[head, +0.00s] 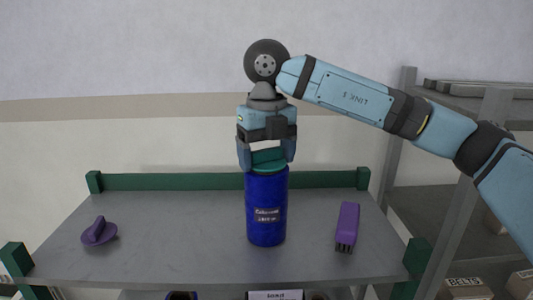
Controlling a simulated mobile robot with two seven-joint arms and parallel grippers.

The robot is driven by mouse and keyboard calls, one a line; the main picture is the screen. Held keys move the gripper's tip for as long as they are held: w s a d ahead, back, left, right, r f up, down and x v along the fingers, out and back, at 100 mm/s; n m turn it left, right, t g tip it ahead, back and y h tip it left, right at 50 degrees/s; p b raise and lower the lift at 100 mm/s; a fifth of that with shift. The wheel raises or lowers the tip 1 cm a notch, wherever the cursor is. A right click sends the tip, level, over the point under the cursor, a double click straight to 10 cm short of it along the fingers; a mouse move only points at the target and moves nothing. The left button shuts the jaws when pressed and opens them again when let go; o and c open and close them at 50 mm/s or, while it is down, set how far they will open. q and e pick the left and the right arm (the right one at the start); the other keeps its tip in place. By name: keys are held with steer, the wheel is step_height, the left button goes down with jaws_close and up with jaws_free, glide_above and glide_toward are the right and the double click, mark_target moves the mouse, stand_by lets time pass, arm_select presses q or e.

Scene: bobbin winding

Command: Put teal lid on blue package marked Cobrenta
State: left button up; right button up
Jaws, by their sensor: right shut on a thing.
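The blue package (266,206) stands upright near the middle of the grey table, with a dark label that appears to read Cobrenta. The teal lid (268,161) is at the top of the package, right over its opening. It looks level; I cannot tell whether it is fully seated. My right gripper (267,158) points straight down above the package and is shut on the teal lid, its fingers on either side. The fingers hide part of the lid. My left gripper is not in view.
A purple knobbed lid (99,232) lies on the table (180,225) at the left. A purple block-like item (347,227) lies at the right. Green rails (200,181) edge the table. A shelf rack with boxes (467,288) stands at the right. The table between these things is clear.

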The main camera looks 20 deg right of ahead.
steer(key=shift+f, duration=0.15)
steer(key=o, duration=0.8)
